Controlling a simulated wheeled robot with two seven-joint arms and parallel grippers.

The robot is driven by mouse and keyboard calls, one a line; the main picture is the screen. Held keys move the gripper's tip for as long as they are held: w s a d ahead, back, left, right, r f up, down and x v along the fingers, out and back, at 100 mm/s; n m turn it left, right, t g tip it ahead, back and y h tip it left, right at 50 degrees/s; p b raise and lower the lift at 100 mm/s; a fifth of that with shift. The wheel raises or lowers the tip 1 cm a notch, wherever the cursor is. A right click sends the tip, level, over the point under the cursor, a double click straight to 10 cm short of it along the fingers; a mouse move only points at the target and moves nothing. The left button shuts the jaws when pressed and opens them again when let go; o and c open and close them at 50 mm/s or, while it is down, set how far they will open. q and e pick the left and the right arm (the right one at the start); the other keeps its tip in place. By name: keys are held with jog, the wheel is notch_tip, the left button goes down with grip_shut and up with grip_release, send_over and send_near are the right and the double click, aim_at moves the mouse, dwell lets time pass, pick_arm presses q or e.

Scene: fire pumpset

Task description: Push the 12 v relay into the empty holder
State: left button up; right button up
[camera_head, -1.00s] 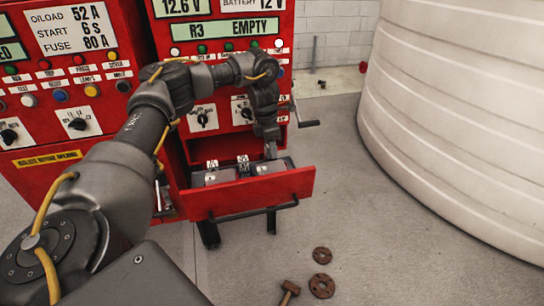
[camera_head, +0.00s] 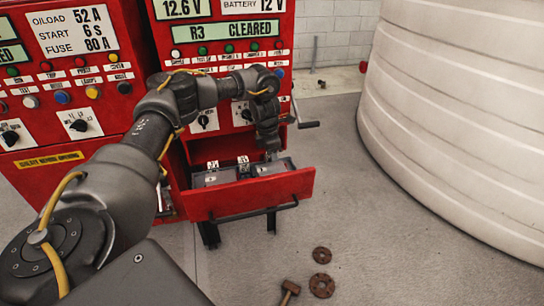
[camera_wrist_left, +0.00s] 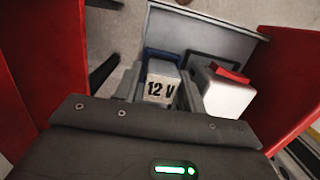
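The 12 v relay (camera_wrist_left: 160,89) is a pale block with black "12 V" lettering, in the middle of the left wrist view. My left gripper (camera_wrist_left: 163,80) has one finger on each side of it and appears closed on it. In the head view my left gripper (camera_head: 271,150) points down into the right part of the open drawer and hides the relay there. A blue frame (camera_wrist_left: 163,56) shows just beyond the relay. I cannot tell how deep the relay sits in a holder. My right gripper is out of view.
The red drawer front (camera_head: 250,194) stands open below the panel. A white block with a red top (camera_wrist_left: 228,90) sits close beside the relay. A crank handle (camera_head: 307,124) sticks out right of the arm. The display (camera_head: 238,29) reads "R3 CLEARED".

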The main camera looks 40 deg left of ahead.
pick_arm(q)
jog(key=shift+r, duration=0.15)
jog(key=shift+r, duration=0.3)
jog(key=r, duration=0.5)
jog(key=shift+s+a, duration=0.2)
notch_tip(320, 180, up, 6)
jog(key=p, duration=0.1)
jog(key=shift+s+a+r, duration=0.2)
jog(key=shift+s, duration=0.2)
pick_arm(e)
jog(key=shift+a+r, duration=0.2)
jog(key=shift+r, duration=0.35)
